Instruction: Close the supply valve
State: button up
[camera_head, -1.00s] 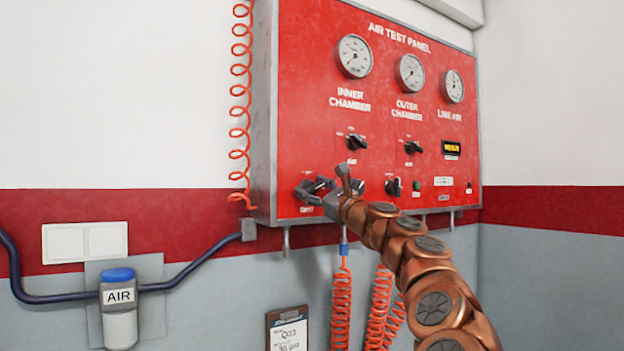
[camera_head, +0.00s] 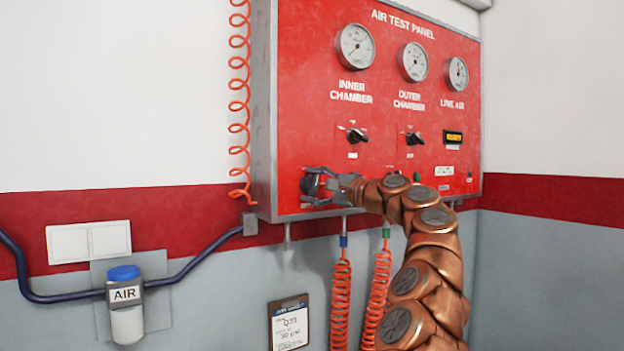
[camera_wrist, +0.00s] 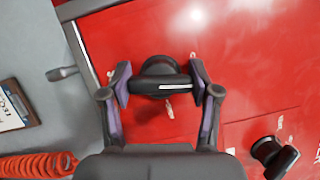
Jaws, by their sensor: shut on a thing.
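The supply valve is a black rotary knob at the lower left of the red air test panel (camera_head: 300,120). In the wrist view the knob (camera_wrist: 160,84) is between the two fingers, with a white mark along its handle. My gripper (camera_head: 314,186) reaches in from the right in the head view and is shut on this knob. It also shows in the wrist view (camera_wrist: 162,88), with a finger pad on each side of the handle. In the head view the fingers partly hide the knob and its label.
Other black knobs sit above at the inner chamber (camera_head: 357,136) and outer chamber (camera_head: 414,138). Another knob (camera_wrist: 274,156) is nearby in the wrist view. Orange coiled hoses (camera_head: 341,300) hang below the panel. A clipboard (camera_head: 289,322) is on the wall.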

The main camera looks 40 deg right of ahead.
jog(key=shift+n+g+p, duration=0.5)
jog(key=shift+n+p, duration=0.05)
jog(key=shift+n, duration=0.65)
jog(key=o, duration=1.2)
jog(key=shift+c, duration=0.2)
jog(key=shift+s, duration=0.1)
jog(key=v, duration=1.1)
jog(key=shift+s, duration=0.4)
